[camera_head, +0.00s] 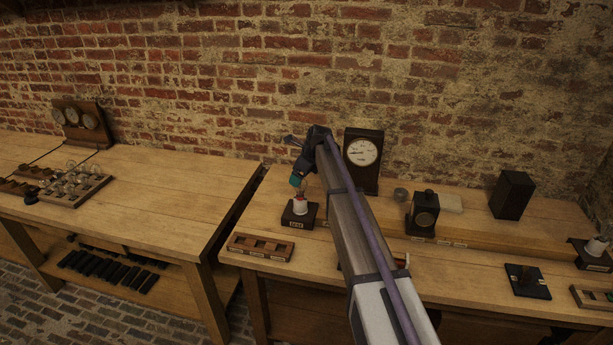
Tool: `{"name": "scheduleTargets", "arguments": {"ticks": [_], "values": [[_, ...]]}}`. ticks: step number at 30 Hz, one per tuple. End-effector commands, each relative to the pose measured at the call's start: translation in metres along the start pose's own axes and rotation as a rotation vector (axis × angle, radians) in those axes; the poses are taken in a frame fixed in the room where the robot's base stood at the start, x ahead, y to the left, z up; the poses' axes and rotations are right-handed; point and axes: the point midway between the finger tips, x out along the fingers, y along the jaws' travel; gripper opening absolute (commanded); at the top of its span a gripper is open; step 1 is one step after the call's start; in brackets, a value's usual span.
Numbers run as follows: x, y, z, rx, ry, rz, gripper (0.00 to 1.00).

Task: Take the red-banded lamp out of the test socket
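The test socket (299,215) is a dark block with a small label on its front and a white holder (300,206) on top. It stands near the left end of the right bench. A small lamp (301,199) with a reddish band shows upright at the white holder. My gripper (297,181) is just above it, pointing down, with a teal patch near its tips. The glass of the lamp is mostly hidden by my gripper. I cannot tell whether the fingers touch the lamp or are closed on it.
A wooden rack (261,247) with empty-looking slots lies in front of the socket. A dark-cased dial meter (362,158) stands behind my arm. A dark instrument (423,213) and a black box (511,195) stand further right. A tray of bulbs (89,190) is on the left bench.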

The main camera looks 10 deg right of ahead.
Motion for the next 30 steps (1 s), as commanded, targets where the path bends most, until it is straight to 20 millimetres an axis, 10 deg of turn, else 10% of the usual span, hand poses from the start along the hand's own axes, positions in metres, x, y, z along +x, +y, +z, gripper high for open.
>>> {"name": "scheduleTargets", "arguments": {"ticks": [4, 14, 30], "values": [[0.034, -0.001, -0.003, 0.0, 0.0, 0.0, 0.86], [0.035, 0.0, 0.0, 0.0, 0.0, -0.001, 0.86], [0.035, 0.0, 0.0, 0.0, 0.0, 0.0, 0.34]]}}
